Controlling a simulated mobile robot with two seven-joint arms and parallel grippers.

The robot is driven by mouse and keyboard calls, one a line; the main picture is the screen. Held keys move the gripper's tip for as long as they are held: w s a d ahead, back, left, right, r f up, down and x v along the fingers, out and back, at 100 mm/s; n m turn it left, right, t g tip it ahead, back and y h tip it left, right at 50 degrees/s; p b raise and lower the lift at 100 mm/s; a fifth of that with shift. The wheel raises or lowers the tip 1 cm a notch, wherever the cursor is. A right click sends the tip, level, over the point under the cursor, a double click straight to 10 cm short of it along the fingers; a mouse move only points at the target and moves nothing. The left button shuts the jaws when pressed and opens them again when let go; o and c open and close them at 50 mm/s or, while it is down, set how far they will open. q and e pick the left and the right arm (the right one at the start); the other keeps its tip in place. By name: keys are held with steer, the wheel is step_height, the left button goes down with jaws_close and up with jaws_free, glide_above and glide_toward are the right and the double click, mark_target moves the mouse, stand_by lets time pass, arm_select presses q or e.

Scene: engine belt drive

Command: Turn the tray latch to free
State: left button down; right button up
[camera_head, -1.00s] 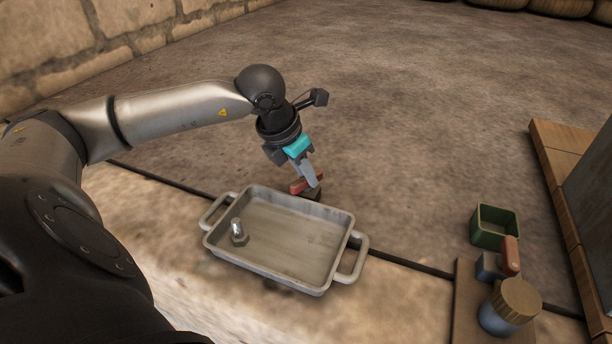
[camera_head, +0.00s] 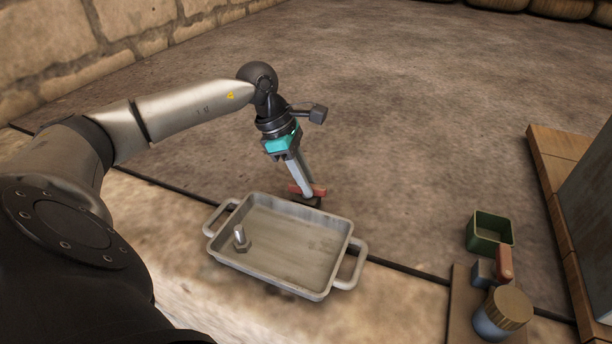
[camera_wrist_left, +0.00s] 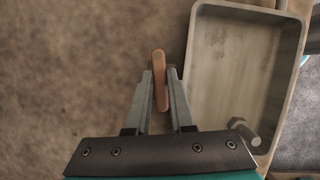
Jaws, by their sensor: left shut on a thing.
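The tray latch (camera_head: 319,190) is a red-brown handle on a dark base, just behind the far rim of the grey metal tray (camera_head: 347,232). My left gripper (camera_head: 306,191) comes down from above, its two fingers shut on the latch handle. In the left wrist view the handle (camera_wrist_left: 159,70) lies between the fingers (camera_wrist_left: 160,95), its far end sticking out past the tips. The tray (camera_wrist_left: 193,60) is to the right there. The latch base is mostly hidden. My right gripper is out of view.
A bolt (camera_head: 240,241) stands in the tray's left part. At right are a green bin (camera_head: 490,232), another red-handled block (camera_head: 504,265) and a jar with a wooden lid (camera_head: 507,308). A wooden edge (camera_head: 560,190) runs at far right. The floor behind the latch is clear.

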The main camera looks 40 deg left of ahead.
arm_select(q)
steer(key=shift+m+g, duration=0.4)
steer(key=shift+m, duration=0.7)
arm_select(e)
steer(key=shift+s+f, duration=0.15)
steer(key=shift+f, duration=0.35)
arm_select(q)
steer(key=c, duration=0.8)
jaws_free()
steer(key=shift+a+r+p, duration=0.15)
steer(key=shift+r+p, duration=0.1)
steer(key=shift+p, duration=0.05)
steer(key=shift+p+v, duration=2.45)
steer(key=shift+v, duration=4.9)
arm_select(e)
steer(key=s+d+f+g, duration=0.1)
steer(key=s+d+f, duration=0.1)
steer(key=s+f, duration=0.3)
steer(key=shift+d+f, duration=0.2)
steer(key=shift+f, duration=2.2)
arm_select(q)
steer(key=shift+w+a, duration=0.1)
steer(key=shift+a, duration=0.05)
